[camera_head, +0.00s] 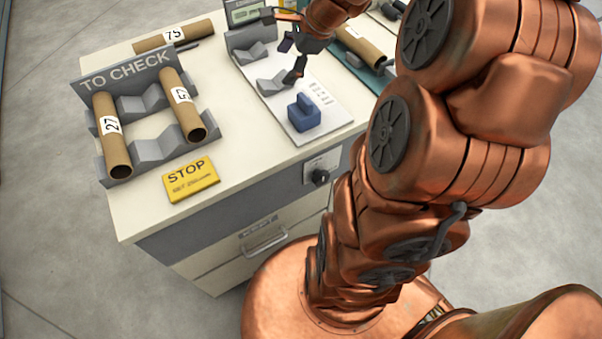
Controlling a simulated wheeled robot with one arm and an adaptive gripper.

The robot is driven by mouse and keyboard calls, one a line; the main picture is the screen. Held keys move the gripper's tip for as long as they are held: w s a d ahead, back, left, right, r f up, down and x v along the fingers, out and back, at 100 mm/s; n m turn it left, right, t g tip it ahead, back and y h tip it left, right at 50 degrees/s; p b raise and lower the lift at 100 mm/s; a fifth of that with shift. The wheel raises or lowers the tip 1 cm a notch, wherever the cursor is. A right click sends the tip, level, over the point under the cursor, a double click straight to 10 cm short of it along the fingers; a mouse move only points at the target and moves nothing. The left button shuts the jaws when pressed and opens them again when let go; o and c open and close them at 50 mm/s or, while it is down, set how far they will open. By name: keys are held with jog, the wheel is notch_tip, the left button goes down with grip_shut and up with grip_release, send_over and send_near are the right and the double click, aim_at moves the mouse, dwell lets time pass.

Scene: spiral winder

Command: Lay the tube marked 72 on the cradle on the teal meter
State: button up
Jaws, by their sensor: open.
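A cardboard tube (368,46) lies over the teal meter (377,83) at the back right, partly hidden by my arm. Its white label is too small and too covered to read, and I cannot tell whether a cradle bears it. No label that I can read shows 72. The other tubes seem marked 27 (112,150), 57 (190,122) and 75 (158,40). My gripper (293,58) is open and empty, with its fingers above the grey cradle of the white-plated meter (330,125), left of the teal one.
The grey TO CHECK rack (148,150) holds tubes 27 and 57; tube 75 lies behind it. A blue block (304,113) sits on the white plate. The counter between rack and plate is clear.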

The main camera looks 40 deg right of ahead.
jog(key=s+a+f+n+g+h, duration=0.1)
jog(key=s+a+n+g, duration=0.2)
jog(key=s+a+n, duration=0.5)
jog(key=s+a+f+n+g, duration=0.2)
jog(key=s+a+n, duration=0.5)
jog(key=s+a, duration=0.1)
jog(key=s+n+g+h, duration=0.2)
jog(key=s+n, duration=0.5)
jog(key=s, duration=0.3)
jog(key=shift+s+a+f+n, duration=0.15)
jog(key=shift+a+f+n, duration=0.1)
jog(key=shift+f+n, duration=0.15)
notch_tip(320, 180, up, 4)
jog(key=p, duration=0.4)
jog(key=shift+r, duration=0.25)
jog(key=shift+c, duration=0.2)
